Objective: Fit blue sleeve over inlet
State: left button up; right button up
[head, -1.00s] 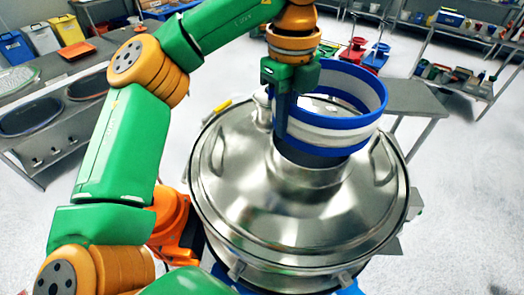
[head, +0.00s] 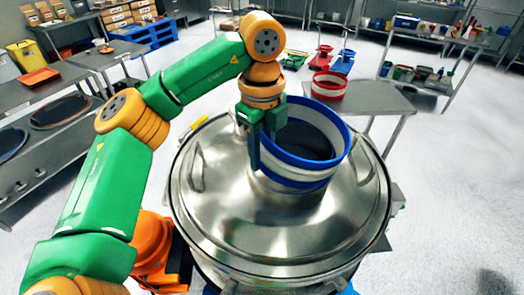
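The sleeve (head: 320,171) is a white band with a blue rim at top and bottom. It stands roughly level at the inlet on the domed metal lid (head: 235,215) of the sifter. Inside the sleeve I see a dark round opening. A short stretch of the metal inlet neck (head: 285,187) shows below the lower blue rim; whether the sleeve touches it all round I cannot tell. My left gripper (head: 262,150) points down at the sleeve's left wall and is shut on it, with one finger outside and the other partly hidden. My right gripper is out of view.
A grey side table (head: 375,97) behind the sifter carries a red-rimmed sleeve (head: 328,85). Red and blue scales stand behind it. A lid handle (head: 365,165) rises right of the sleeve. Shelves stand at the back right; the floor at right is clear.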

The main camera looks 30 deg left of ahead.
pick_arm(q)
jog(key=shift+r+p, duration=0.3)
jog(key=shift+r, duration=0.05)
notch_tip(320, 180, up, 12)
jog(key=shift+r, duration=0.15)
dwell(0.3)
dwell(0.3)
